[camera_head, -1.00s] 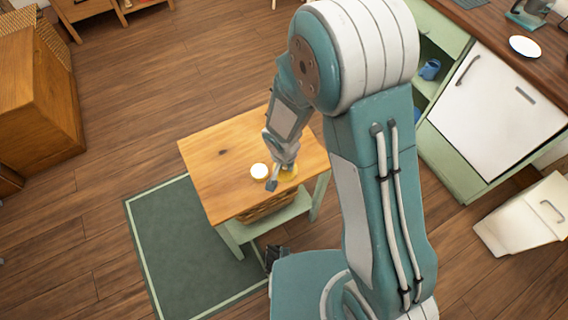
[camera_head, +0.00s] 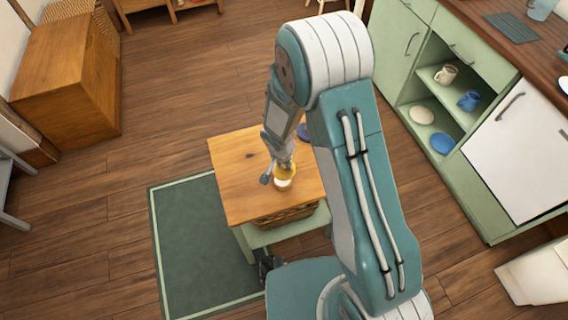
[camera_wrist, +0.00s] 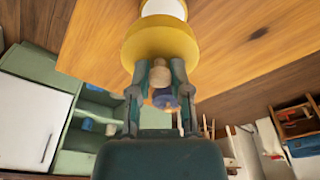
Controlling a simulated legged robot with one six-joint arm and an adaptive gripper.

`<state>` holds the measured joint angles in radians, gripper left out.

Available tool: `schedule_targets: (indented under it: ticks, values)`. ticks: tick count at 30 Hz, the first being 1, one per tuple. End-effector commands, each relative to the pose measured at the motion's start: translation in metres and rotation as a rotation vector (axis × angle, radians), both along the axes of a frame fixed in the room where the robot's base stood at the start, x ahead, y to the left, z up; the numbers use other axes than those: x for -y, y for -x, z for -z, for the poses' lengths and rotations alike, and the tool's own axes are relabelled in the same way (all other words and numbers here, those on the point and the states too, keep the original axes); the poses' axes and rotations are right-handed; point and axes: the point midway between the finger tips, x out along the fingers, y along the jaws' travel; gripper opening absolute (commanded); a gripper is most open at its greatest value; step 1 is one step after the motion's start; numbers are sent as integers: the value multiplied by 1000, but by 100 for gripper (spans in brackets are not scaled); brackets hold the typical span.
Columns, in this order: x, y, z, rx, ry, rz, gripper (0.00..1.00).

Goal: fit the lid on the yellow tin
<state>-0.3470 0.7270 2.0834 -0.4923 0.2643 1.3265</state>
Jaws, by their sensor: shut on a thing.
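My gripper (camera_wrist: 160,78) is shut on the pale wooden knob (camera_wrist: 161,75) of a round yellow lid (camera_wrist: 158,42). In the head view, the lid (camera_head: 285,170) hangs under my gripper (camera_head: 281,162), over the small wooden table. The yellow tin (camera_head: 282,186) stands on the table just below the lid and nearer the front, with a white top or inside showing. In the wrist view, the tin (camera_wrist: 165,8) shows at the top edge, partly hidden by the lid. I cannot tell whether lid and tin touch.
The wooden table (camera_head: 235,170) has bare room to the left. A blue-purple object (camera_head: 304,132) stands near its back right, partly hidden by my arm. A basket (camera_head: 285,217) sits on the shelf below. Green cabinets (camera_head: 430,60) stand at the right; a green rug (camera_head: 200,240) lies at the left.

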Motion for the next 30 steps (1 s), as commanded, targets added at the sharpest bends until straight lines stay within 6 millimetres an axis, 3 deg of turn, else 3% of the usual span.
schedule_targets:
  ticks: [18, 30]
  values:
    - [0, 0, 48, -1, 0, -3, 0]
    - [-1, 1, 57, 0, 0, -2, 0]
